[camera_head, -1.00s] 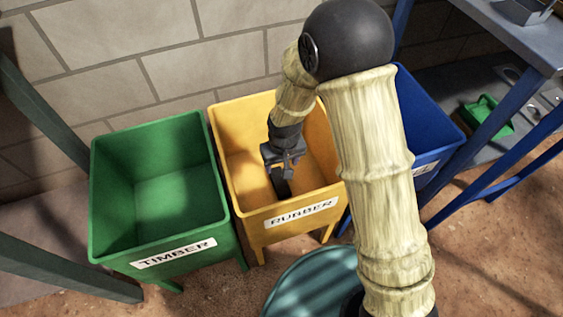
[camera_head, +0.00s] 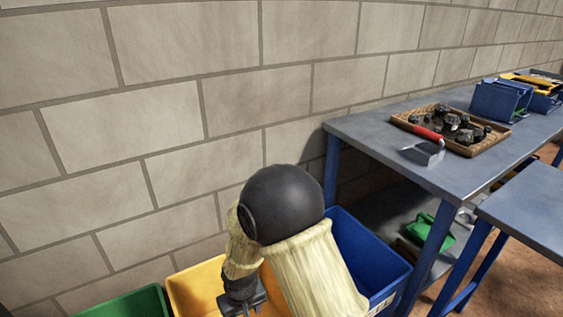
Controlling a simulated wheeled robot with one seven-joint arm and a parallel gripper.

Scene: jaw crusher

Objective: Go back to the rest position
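My arm shows at the bottom middle of the head view, with a black ball joint and pale, bamboo-like links. My gripper (camera_head: 245,306) hangs over the yellow bin (camera_head: 196,284) and is cut off by the bottom edge of the picture. Its fingertips are out of view, so its opening and anything in it cannot be told.
A green bin (camera_head: 135,303) stands left of the yellow one, a blue bin (camera_head: 372,254) right. A blue table (camera_head: 365,130) at right holds a tray of dark rocks (camera_head: 400,118) and a red-handled tool (camera_head: 427,134). A block wall (camera_head: 160,120) stands behind.

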